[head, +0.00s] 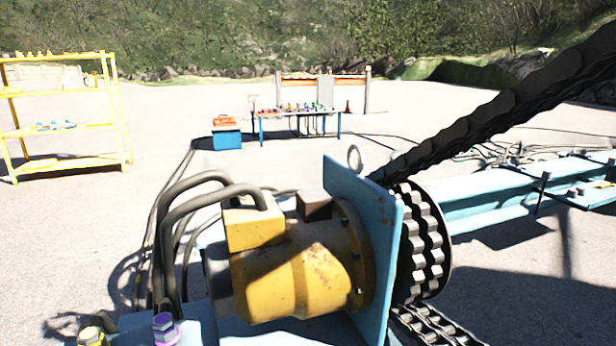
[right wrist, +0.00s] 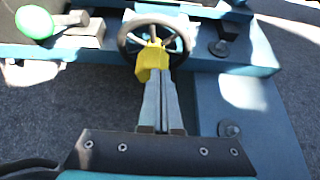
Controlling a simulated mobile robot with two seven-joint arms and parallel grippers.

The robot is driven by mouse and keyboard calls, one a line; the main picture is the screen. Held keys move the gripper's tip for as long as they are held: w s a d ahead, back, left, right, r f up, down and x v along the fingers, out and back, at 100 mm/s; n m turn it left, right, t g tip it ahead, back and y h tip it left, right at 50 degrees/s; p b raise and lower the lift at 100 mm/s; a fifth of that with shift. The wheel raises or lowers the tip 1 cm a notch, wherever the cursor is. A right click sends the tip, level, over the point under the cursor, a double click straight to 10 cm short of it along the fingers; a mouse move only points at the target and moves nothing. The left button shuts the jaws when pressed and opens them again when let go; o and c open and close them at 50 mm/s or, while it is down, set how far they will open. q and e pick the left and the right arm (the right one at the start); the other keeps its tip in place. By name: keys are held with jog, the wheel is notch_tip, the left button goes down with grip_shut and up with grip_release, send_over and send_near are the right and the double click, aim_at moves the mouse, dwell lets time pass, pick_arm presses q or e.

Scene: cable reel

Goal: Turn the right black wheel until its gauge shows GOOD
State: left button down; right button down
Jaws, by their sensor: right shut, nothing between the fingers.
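A black spoked wheel (right wrist: 122,38) shows at the top middle of the right wrist view; only one such wheel is in view. My right gripper (right wrist: 153,64) is shut, with nothing between its fingers. Its grey fingers point up the picture to a yellow piece that overlaps the lower part of the wheel and its hub. I cannot tell whether this touches the wheel. No readable gauge shows in either view. Neither the wheel nor my grippers show in the head view.
A green round knob (right wrist: 34,22) lies left of the wheel, and blue beams with dark bolts (right wrist: 228,129) lie right. In the head view, a yellow motor (head: 290,275) and chain sprocket (head: 424,240) stand in front. A yellow shelf (head: 66,130) and a tool table (head: 300,114) stand behind.

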jog(key=s, duration=0.1)
jog(key=s+d, duration=0.1)
jog(key=s, duration=0.1)
jog(key=shift+s, duration=0.15)
jog(key=shift+r, duration=0.1)
jog(key=w+a, duration=0.4)
jog(key=w, duration=0.1)
dwell(0.8)
jog(key=shift+d+f, duration=0.2)
jog(key=shift+f, duration=0.35)
dwell(0.8)
